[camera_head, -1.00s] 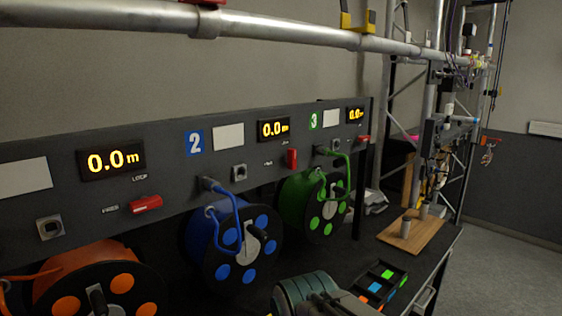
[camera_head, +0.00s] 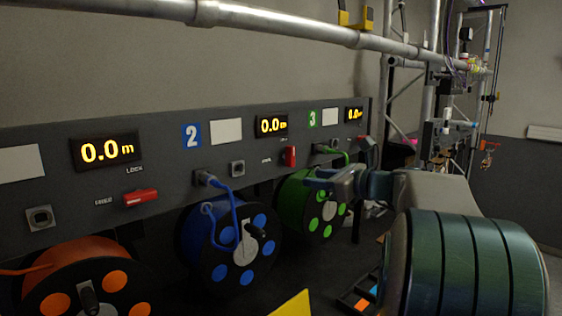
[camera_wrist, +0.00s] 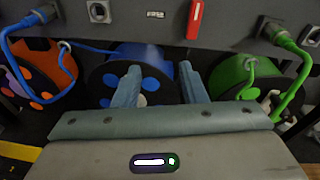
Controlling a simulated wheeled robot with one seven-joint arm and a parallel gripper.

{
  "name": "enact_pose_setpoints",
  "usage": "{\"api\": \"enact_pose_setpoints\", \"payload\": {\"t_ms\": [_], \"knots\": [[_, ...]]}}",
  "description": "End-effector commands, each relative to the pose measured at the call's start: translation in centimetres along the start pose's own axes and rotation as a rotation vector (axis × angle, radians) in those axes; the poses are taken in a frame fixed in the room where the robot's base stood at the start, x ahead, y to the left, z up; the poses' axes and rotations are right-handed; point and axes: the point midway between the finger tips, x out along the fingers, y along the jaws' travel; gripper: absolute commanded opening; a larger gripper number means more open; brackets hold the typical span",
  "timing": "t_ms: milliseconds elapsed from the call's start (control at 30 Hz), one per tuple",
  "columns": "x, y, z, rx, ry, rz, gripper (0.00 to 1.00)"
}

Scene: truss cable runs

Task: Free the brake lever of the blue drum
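The blue drum (camera_head: 193,238) sits under the panel section marked 2; it also shows in the wrist view (camera_wrist: 158,57). Its red brake lever (camera_head: 290,156) stands upright on the panel, right of the socket. The word FREE is beside it on the left. In the wrist view the lever (camera_wrist: 195,18) is at the top, beyond the fingers and a little right of their middle. My gripper (camera_head: 317,181) is open and empty, in front of the green drum in the head view. In the wrist view its fingers (camera_wrist: 160,80) are apart and do not touch the lever.
The orange drum (camera_head: 78,272) is left and the green drum (camera_head: 293,200) right, both with cables. The orange drum's red lever (camera_head: 141,197) lies sideways. Plugged cables stick out beside the blue lever. A metal pipe (camera_head: 290,28) runs above the panel.

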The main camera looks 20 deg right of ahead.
Motion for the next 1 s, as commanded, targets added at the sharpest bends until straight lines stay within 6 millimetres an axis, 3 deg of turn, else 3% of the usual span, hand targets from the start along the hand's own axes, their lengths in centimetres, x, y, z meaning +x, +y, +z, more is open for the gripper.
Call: {"api": "enact_pose_setpoints", "payload": {"t_ms": [33, 100, 233, 333, 800, 1000], "knots": [[-0.8, -1.9, 0.3, 0.054, -0.045, -0.033, 0.38], [-1.6, -3.4, 0.9, 0.109, -0.093, -0.06, 0.38], [-1.9, -4.6, 1.6, 0.153, -0.133, -0.079, 0.38], [-1.1, -4.8, 1.8, 0.156, -0.135, -0.079, 0.38], [8.2, -5.5, 3.0, 0.154, -0.133, -0.076, 0.38], [10.7, -5.7, 3.3, 0.152, -0.132, -0.078, 0.38]]}}
